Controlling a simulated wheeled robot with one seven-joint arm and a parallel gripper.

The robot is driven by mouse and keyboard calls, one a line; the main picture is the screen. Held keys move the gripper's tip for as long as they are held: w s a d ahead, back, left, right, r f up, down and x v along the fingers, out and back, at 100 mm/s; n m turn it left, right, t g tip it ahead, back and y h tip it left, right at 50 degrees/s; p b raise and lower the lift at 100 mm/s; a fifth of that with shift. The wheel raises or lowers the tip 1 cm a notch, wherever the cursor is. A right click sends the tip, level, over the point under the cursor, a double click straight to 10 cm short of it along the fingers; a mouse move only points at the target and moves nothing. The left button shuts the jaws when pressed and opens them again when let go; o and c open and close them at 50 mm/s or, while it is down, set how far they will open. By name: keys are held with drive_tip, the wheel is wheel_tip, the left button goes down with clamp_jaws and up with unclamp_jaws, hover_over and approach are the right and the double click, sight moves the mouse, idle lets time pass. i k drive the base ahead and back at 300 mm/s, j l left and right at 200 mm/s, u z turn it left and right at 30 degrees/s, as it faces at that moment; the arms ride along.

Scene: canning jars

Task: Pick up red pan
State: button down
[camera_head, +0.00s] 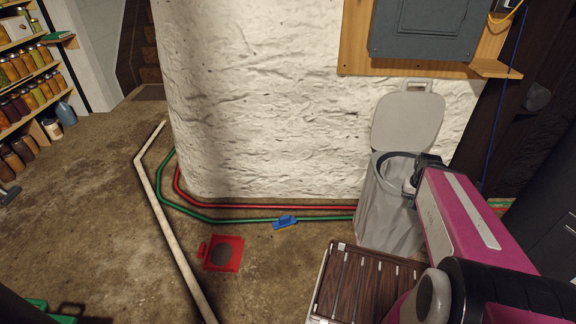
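The red pan (236,262) lies flat on the concrete floor at the lower middle, with a short tab at its left side and a dark round patch in its middle. I cannot tell whether the patch is part of it. My gripper (420,172) is at the right, up beside the grey bin and well away from the pan. Its fingers are small and partly hidden by my purple arm, so I cannot tell whether they are open or shut.
A grey bin (388,212) with a raised lid and a slatted dark wood piece (365,285) stand at the right. Red and green hoses run along the white wall, near a blue object (285,222). A pale pipe (165,215) crosses the floor left of the pan. Jar shelves stand far left.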

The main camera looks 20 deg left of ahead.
sight(223, 253)
drive_tip(key=u, duration=2.2)
drive_tip(key=k+z, duration=0.15)
drive_tip(key=z, duration=1.95)
drive_tip(key=u, duration=2.1)
drive_tip(key=i+j, duration=0.2)
drive_tip(key=i, duration=0.15)
drive_tip(key=i+j, duration=0.15)
drive_tip(key=i, duration=0.25)
drive_tip(key=z, duration=0.05)
